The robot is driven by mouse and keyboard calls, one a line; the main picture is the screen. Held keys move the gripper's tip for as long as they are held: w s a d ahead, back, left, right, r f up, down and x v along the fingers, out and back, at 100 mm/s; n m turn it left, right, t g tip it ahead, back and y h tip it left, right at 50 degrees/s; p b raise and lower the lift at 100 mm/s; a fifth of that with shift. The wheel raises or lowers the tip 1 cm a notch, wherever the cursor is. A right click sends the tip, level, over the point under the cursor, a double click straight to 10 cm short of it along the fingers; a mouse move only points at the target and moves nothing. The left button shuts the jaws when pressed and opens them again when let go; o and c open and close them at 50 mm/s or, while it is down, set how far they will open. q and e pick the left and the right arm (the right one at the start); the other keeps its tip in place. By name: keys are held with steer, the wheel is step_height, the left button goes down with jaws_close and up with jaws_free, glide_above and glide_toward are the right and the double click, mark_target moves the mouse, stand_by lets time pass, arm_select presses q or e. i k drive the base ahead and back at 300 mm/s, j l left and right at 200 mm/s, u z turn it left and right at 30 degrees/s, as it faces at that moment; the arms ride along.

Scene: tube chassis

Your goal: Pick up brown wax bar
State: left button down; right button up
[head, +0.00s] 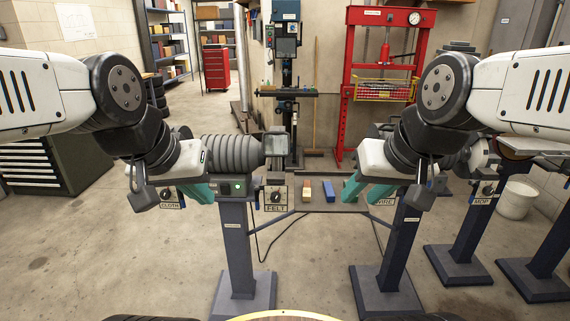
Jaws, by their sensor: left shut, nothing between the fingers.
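Two small bars lie on the shelf (290,205) between the two pedestals. One bar (307,191) is tan on top with a reddish-brown front end; I cannot tell whether it is the brown wax bar. The other bar (328,192) is blue and lies just to its right. My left gripper (202,194) has teal fingers, is shut and empty, and is left of the bars, in front of the grey ribbed motor. My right gripper (364,194), also with teal fingers, is right of the blue bar and apart from it; its finger gap is unclear.
A ribbed motor (228,155) stands on the left pedestal (237,245), with a FELT sign (275,201) beside it. The right pedestal (398,245) is partly behind my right gripper. A red press (347,90) and drill press stand behind.

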mark_target(308, 183)
steer(key=i+l, duration=0.55)
steer(key=i, duration=0.15)
steer(key=i+l, duration=0.55)
steer(key=i, duration=0.1)
